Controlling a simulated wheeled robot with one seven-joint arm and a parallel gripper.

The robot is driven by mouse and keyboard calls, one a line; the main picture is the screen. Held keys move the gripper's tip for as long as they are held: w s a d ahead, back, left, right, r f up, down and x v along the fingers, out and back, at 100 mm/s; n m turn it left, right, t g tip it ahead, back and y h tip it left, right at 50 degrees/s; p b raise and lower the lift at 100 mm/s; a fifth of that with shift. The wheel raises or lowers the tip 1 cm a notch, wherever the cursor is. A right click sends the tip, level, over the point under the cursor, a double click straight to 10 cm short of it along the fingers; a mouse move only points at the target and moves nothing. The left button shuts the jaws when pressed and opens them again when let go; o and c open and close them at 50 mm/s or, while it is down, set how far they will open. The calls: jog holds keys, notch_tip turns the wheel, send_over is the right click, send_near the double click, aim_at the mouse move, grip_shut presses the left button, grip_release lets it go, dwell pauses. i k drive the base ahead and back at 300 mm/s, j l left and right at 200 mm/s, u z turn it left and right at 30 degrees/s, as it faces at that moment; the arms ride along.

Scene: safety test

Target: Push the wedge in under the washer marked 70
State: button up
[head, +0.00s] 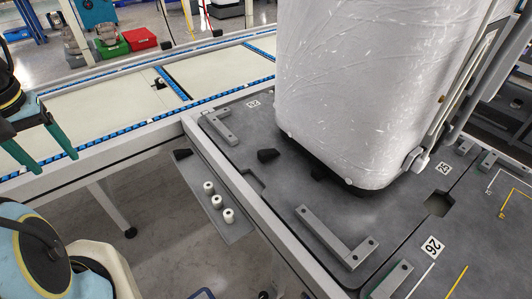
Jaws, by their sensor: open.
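A large pale grey, wrapped washer (360,90) stands on a dark plate at the centre right; no number 70 can be read on it. Another small black piece (182,154) lies on the side ledge. My gripper (55,164), with dark green fingers, is open and empty at the left, well away from the wedge, over the conveyor edge.
Several white knobs (216,202) stand on the side ledge. A conveyor (100,112) with blue rollers runs behind. Red and green bins (139,39) stand at the back.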

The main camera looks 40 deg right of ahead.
aim_at(264, 155)
jog(key=i+j+z, duration=0.15)
jog(key=z, duration=0.2)
jog(key=i+j+z, duration=0.5)
jog(key=z, duration=0.25)
jog(key=i, duration=0.1)
